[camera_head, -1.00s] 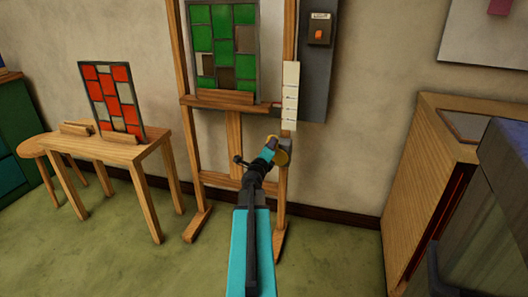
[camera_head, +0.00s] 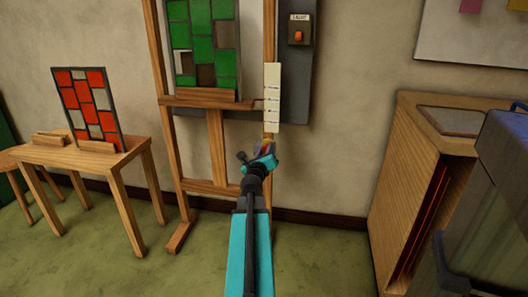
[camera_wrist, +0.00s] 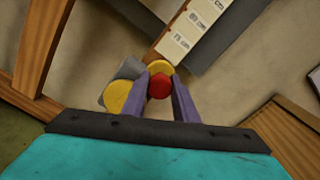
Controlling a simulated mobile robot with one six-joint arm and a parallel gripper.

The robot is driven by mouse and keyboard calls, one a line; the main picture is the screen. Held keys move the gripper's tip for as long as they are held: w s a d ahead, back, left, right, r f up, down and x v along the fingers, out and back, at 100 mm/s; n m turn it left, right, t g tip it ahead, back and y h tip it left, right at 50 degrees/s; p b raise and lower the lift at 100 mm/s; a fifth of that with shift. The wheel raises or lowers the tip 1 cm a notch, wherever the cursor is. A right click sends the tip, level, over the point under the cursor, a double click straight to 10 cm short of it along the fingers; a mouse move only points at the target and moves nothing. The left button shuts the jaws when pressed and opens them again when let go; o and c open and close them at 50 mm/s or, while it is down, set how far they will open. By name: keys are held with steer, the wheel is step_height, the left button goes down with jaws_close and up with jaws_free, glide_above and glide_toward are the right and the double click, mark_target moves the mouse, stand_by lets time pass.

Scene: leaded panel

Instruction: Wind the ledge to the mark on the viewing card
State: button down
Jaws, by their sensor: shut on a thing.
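The easel's wooden ledge (camera_head: 205,103) carries a green leaded panel (camera_head: 203,42). A pale strip with printed marks (camera_head: 273,98) hangs on the right post; it also shows in the wrist view (camera_wrist: 197,27). A small reddish pointer shows beside the strip at about ledge height. My gripper (camera_head: 263,150) is at the right post, below the strip. In the wrist view its purple fingers (camera_wrist: 159,76) are shut on a red knob (camera_wrist: 158,88). Yellow parts show behind the knob and left of the fingers, the left one on a grey body.
A red leaded panel (camera_head: 88,105) stands on a wooden table (camera_head: 105,158) at left. A grey wall box with an orange switch (camera_head: 298,36) is right of the easel. A wooden cabinet (camera_head: 415,165) stands at right. Green floor is open before the easel.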

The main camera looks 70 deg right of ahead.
steer(key=shift+s+d+r, duration=0.1)
steer(key=shift+s+d, duration=0.05)
steer(key=shift+s, duration=0.1)
steer(key=c, duration=1.4)
jaws_free()
steer(key=shift+c, duration=0.2)
steer(key=shift+w, duration=0.2)
steer(key=shift+a, duration=0.2)
steer(key=p+v, duration=0.5)
steer(key=p, duration=0.2)
steer(key=shift+a+r, duration=0.1)
steer(key=shift+a, duration=0.1)
steer(key=shift+p, duration=0.85)
